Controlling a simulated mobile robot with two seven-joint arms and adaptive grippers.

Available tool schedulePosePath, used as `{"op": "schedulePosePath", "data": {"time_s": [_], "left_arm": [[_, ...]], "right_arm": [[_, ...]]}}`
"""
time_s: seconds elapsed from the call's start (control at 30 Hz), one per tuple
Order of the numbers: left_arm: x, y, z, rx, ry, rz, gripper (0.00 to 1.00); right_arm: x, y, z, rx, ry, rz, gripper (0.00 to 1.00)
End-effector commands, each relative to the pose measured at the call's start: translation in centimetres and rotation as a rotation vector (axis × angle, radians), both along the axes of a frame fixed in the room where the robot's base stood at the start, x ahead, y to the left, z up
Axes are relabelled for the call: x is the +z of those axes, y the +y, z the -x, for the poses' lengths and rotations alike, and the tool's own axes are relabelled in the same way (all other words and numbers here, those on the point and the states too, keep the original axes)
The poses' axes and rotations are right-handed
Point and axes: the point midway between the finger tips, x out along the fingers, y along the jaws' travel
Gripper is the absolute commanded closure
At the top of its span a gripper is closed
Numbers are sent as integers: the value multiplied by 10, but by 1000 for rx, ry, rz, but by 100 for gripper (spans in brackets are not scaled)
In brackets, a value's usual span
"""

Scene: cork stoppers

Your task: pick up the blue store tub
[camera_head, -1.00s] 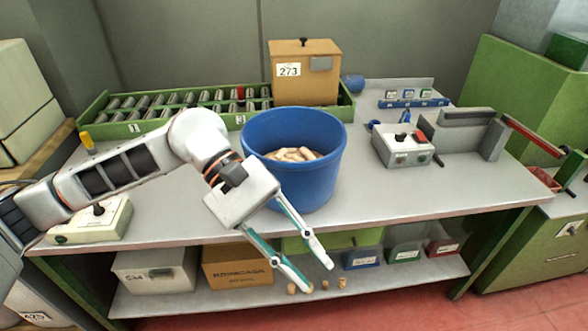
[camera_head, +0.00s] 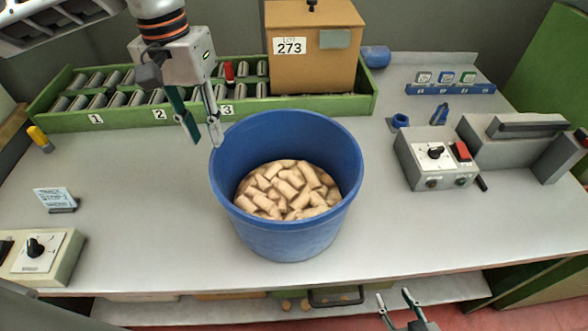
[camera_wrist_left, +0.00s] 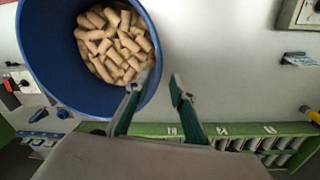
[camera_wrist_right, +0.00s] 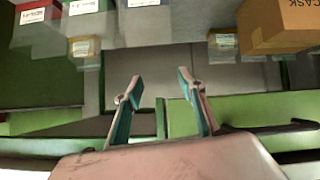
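The blue store tub (camera_head: 290,238) stands upright on the grey bench, filled partway with cork stoppers (camera_head: 285,190). My left gripper (camera_head: 203,140) is open and points down at the tub's far left rim. In the left wrist view the tub (camera_wrist_left: 50,75) fills the upper left; one finger of the left gripper (camera_wrist_left: 157,82) overlaps its rim and the other is over bare bench. I cannot tell whether they touch the tub. My right gripper (camera_head: 395,296) is open and empty at the bench's front edge, below and right of the tub. It also shows open in the right wrist view (camera_wrist_right: 158,77).
A green tray (camera_head: 120,120) of metal cylinders and a tan box marked 273 (camera_head: 310,75) stand behind the tub. A grey control box (camera_head: 436,160) is to the right, another (camera_head: 42,255) at front left. The bench beside the tub is mostly clear.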

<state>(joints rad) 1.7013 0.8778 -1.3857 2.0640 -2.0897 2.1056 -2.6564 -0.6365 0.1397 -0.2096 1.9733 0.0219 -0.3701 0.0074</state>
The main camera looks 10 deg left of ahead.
Motion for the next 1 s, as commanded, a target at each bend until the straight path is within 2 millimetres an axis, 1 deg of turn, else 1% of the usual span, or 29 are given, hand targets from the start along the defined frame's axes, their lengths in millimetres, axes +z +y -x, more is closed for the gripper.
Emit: {"op": "schedulePosePath", "data": {"time_s": [0.07, 0.17, 0.47, 0.6, 0.7, 0.8, 1.0], "left_arm": [[0, 1, 0, 0, -1, -2, 77], [-7, 1, 0, -1, 0, -3, 77], [-38, -5, 0, -2, 3, -2, 77], [-58, -11, -2, -2, 3, -1, 77], [-70, -11, -2, -1, 4, -2, 77], [-77, -12, -2, -1, 2, -2, 77], [-77, -12, -3, -1, 0, -2, 77]], "right_arm": [[-2, 0, 4, 0, 7, 0, 60], [-6, 0, 8, 0, 16, 1, 60], [-12, 0, 11, 3, 25, 6, 60], [-11, 0, 9, 3, 20, 5, 60], [-11, 0, 8, 3, 16, 7, 60], [-10, 0, 6, 3, 14, 8, 60], [-9, -1, 6, 2, 12, 8, 60]]}}
